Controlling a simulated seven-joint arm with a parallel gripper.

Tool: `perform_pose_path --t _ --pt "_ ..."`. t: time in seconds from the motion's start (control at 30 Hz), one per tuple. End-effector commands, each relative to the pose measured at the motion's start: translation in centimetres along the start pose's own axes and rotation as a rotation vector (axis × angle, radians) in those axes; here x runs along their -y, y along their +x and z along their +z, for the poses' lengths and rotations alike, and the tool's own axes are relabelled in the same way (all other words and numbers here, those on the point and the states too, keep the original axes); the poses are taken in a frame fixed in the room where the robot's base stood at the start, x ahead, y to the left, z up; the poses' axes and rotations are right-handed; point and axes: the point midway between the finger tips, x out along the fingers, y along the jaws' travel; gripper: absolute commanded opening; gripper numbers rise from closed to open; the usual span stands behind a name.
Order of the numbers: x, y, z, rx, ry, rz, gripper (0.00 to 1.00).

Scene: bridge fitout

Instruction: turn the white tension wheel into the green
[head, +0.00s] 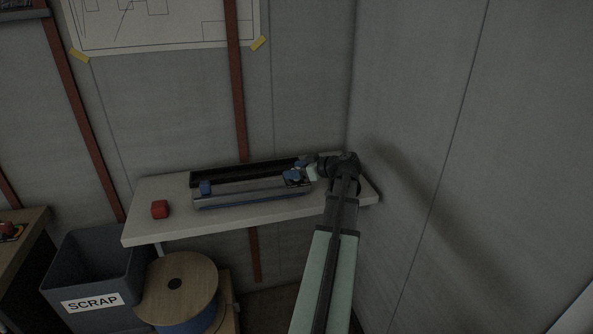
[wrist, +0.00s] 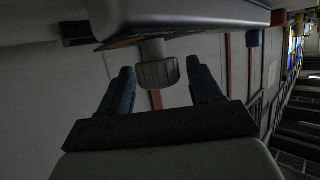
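The pale grey-white tension wheel (wrist: 157,74) is ribbed and hangs on a short stem from a light housing (wrist: 190,12) in the wrist view. My gripper (wrist: 160,68) has its two blue fingers on either side of the wheel, open, with a visible gap on both sides. In the head view my gripper (head: 306,174) is at the right end of a long grey bench device (head: 250,192) with blue parts. I cannot make out the wheel there. No green mark or scale can be made out in either view.
The device stands on a white shelf (head: 140,228) against the wall. A red block (head: 160,209) sits on the shelf's left part. A scrap bin (head: 92,275) and a cable drum (head: 178,287) stand below. A wall is close on the right.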

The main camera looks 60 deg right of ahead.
Motion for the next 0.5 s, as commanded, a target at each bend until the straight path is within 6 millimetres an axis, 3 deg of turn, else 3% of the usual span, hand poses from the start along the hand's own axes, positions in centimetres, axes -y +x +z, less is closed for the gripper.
perform_pose_path --t 0.5 --pt "0.01 -0.02 -0.01 0.0 0.0 0.0 0.18"
